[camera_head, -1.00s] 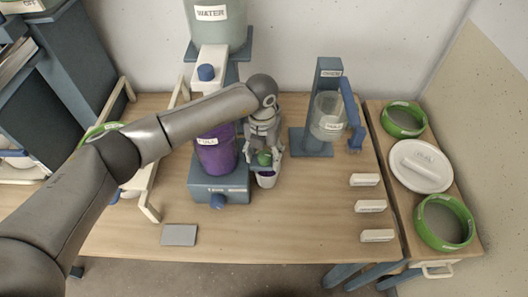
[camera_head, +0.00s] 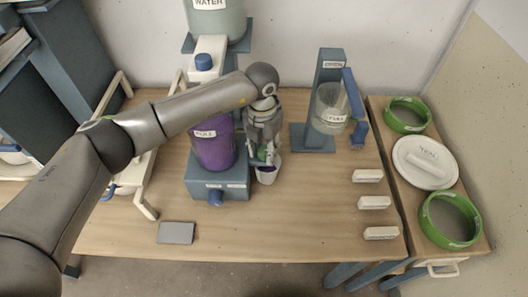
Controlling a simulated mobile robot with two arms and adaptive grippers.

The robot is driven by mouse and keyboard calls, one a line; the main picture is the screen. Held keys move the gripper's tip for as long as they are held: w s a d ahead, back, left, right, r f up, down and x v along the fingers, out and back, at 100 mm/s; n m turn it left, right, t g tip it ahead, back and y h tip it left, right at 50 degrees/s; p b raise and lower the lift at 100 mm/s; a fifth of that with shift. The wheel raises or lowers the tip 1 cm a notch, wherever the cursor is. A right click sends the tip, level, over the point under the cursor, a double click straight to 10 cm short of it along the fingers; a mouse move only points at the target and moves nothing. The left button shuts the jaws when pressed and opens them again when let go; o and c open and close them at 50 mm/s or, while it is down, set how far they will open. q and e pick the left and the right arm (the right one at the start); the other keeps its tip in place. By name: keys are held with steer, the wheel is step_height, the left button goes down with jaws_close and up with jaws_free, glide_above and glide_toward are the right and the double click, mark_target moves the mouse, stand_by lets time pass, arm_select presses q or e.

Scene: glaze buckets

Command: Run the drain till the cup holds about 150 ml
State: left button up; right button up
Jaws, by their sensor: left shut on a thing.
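A purple-filled container (camera_head: 213,152) with a "FULL" label stands on a blue base (camera_head: 218,181) left of centre. My left gripper (camera_head: 264,156) points down at its right side and is shut on a small green part, which looks like the drain handle (camera_head: 262,154). The fingers hide much of this part. A small white cup (camera_head: 267,177) stands just below the gripper, with purple showing inside its rim. Its level is too small to read, and no stream is visible. My right gripper is not in view.
A water tank (camera_head: 217,20) stands behind the purple container. A clear labelled vessel (camera_head: 330,112) hangs on a blue stand at the back right. Several white blocks (camera_head: 375,203) lie on the right. Green rings (camera_head: 450,219) and a white lid (camera_head: 425,163) lie on the side table.

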mark_target(264, 148)
arm_select(q)
steer(key=m+b, duration=0.4)
steer(key=b, duration=0.1)
steer(key=m+b, duration=0.5)
steer(key=b, duration=0.1)
steer(key=shift+w+f, duration=0.15)
steer(key=m+b, duration=0.2)
steer(key=shift+m, duration=0.3)
steer(key=shift+r+m+b, duration=0.2)
steer(key=shift+m+b, duration=0.45)
steer(key=shift+m, duration=0.45)
steer(key=o, duration=1)
steer(key=shift+r, duration=0.1)
steer(key=r, duration=1.1)
steer(key=shift+w+r, duration=0.2)
steer(key=shift+r, duration=0.2)
